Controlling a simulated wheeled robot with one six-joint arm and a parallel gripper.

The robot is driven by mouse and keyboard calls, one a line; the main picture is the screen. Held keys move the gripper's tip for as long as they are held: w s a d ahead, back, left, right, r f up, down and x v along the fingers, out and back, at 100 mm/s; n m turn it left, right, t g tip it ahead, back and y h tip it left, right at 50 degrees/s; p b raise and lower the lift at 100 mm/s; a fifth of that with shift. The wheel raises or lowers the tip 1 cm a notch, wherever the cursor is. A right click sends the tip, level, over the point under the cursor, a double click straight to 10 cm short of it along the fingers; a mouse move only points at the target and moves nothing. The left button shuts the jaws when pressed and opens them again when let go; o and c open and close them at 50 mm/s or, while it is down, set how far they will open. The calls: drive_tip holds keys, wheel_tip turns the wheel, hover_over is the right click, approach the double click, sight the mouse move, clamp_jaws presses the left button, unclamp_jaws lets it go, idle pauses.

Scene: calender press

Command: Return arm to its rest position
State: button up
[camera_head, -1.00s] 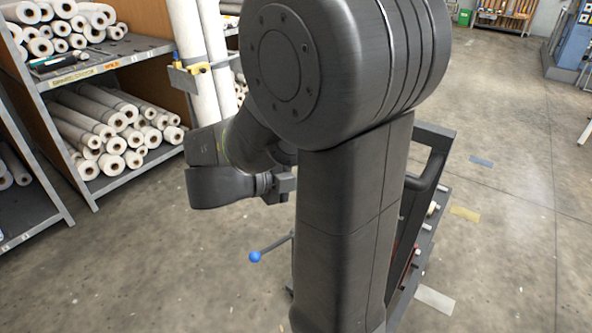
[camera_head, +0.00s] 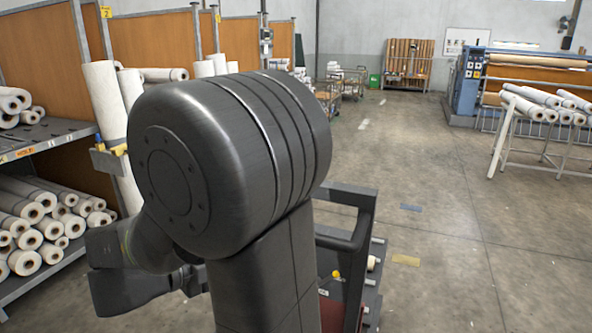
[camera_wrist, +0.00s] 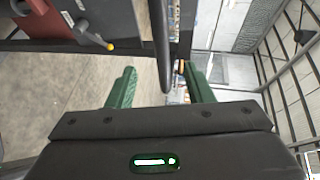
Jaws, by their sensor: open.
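My arm fills the middle of the head view, folded, with its forearm reaching down and left behind the big dark joint. My gripper (camera_wrist: 160,88) shows in the wrist view with two green fingers set wide apart and nothing between them. In the head view the fingers are hidden behind my arm. A dark bar crosses the wrist view beyond the fingers; I cannot tell how close it is.
A shelf (camera_head: 52,140) with several white rolls stands close on the left. A dark frame (camera_head: 362,205) with a yellow knob (camera_head: 335,274) is right of my arm. A blue machine (camera_head: 468,83) and a roll rack (camera_head: 505,140) stand back right. Floor between is clear.

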drive_tip(key=x, duration=1.3)
drive_tip(key=shift+r, duration=0.1)
drive_tip(key=shift+p, duration=0.3)
